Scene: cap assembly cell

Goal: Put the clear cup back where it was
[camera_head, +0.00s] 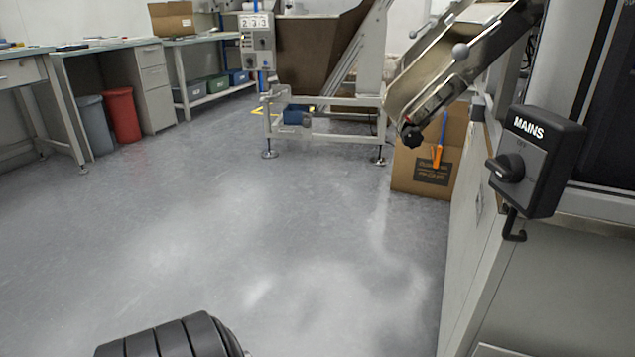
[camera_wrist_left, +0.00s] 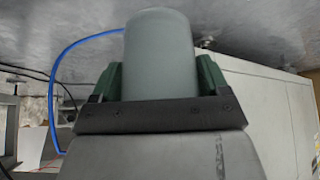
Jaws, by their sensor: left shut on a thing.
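The cup (camera_wrist_left: 160,45) is in the left wrist view, a pale grey-green, slightly see-through cylinder. My left gripper (camera_wrist_left: 158,82) is shut on it, with one dark green finger on each side. The cup's top end runs to the upper edge of that view, and its lower end is hidden behind the dark gripper plate. In the head view neither the cup nor a gripper shows; only a black ribbed part of mine is at the bottom. My right gripper is not in view.
A grey cabinet with a MAINS switch box (camera_head: 538,160) stands close on the right. A cardboard box (camera_head: 425,165) sits beneath a sloping conveyor chute (camera_head: 440,75). Workbenches with a red bin (camera_head: 122,114) and a grey bin (camera_head: 94,124) stand at the left. The middle floor is clear.

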